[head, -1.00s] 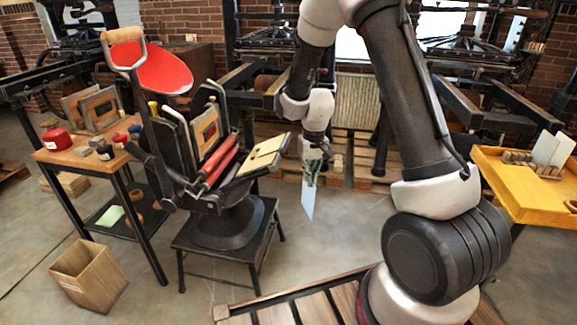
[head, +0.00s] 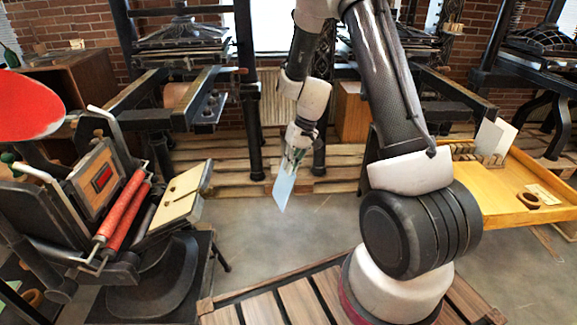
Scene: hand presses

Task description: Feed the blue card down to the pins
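The blue card (head: 284,187) is a pale blue sheet hanging tilted below my gripper (head: 291,162), which is shut on its upper edge. Card and gripper are in open air, to the right of the hand press. The press's wooden feed board (head: 180,197), a cream tilted plate, stands at the left, apart from the card. Small dark marks show on the board; I cannot make out the pins clearly. The press also has two red rollers (head: 125,213) and a red ink disc (head: 30,106).
A yellow tray table (head: 515,200) at the right holds a rack with white cards (head: 496,137) and a small brown ring (head: 527,200). Larger presses and pallets (head: 235,165) stand behind. Bare floor (head: 305,225) lies between the press and my base.

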